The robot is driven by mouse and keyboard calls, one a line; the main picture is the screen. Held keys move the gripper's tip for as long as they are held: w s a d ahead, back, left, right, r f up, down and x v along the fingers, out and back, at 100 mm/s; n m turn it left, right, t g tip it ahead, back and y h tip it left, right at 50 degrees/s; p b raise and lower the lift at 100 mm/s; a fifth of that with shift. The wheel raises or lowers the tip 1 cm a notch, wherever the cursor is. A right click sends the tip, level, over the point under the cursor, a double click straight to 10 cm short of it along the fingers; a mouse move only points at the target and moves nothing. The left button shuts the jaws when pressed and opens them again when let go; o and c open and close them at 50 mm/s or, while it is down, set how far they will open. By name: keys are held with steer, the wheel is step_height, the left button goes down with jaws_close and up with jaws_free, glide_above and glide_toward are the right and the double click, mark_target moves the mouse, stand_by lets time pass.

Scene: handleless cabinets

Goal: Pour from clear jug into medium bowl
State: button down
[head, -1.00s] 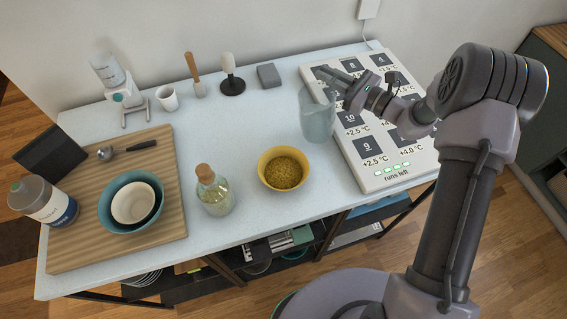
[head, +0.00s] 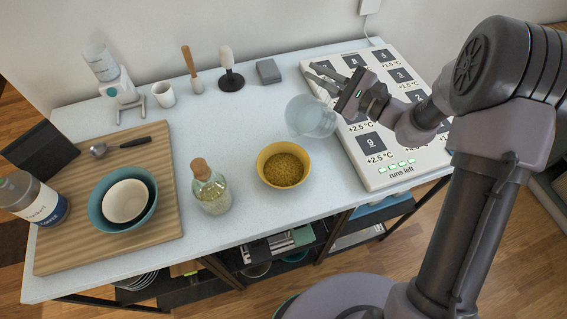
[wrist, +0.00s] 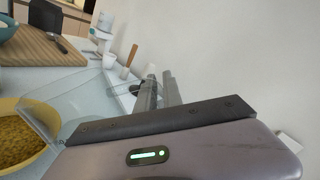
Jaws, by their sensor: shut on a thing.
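The clear jug (head: 308,118) is held by my gripper (head: 324,74) in the head view, tilted with its mouth toward the left. It is up and to the right of the yellow bowl (head: 264,164), which holds yellow-brown grains. In the wrist view the jug (wrist: 75,97) is a see-through shape left of my gripper's fingers (wrist: 158,82), and the yellow bowl (wrist: 45,155) is at the lower left. My gripper is shut on the jug. I cannot tell what is in the jug. A teal bowl (head: 99,208) with a cream bowl (head: 125,201) inside stands on the wooden board.
A corked bottle (head: 211,187) stands left of the yellow bowl. The white panel with dark squares (head: 376,172) lies under my arm at the right. The wooden board (head: 160,225) fills the left end. The table middle (head: 230,130) is clear.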

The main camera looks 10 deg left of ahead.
steer(key=shift+s+a+r+n+b, duration=0.15)
steer(key=shift+s+n+b, duration=0.15)
steer(key=shift+s+n, duration=0.15)
steer(key=shift+r+n, duration=0.15)
steer(key=shift+n, duration=0.1)
steer(key=shift+s+a+r+n, duration=0.25)
steer(key=shift+s+r+n, duration=0.4)
steer(key=shift+n, duration=0.15)
steer(key=shift+s+a+f+n+b, duration=0.35)
steer(key=shift+s+f+n+b, duration=0.25)
steer(key=shift+n+b, duration=0.4)
stand_by(1.9)
steer(key=shift+s+a+r+n, duration=0.15)
steer(key=shift+s+r+n, duration=0.15)
steer(key=shift+s+r, duration=0.2)
stand_by(1.8)
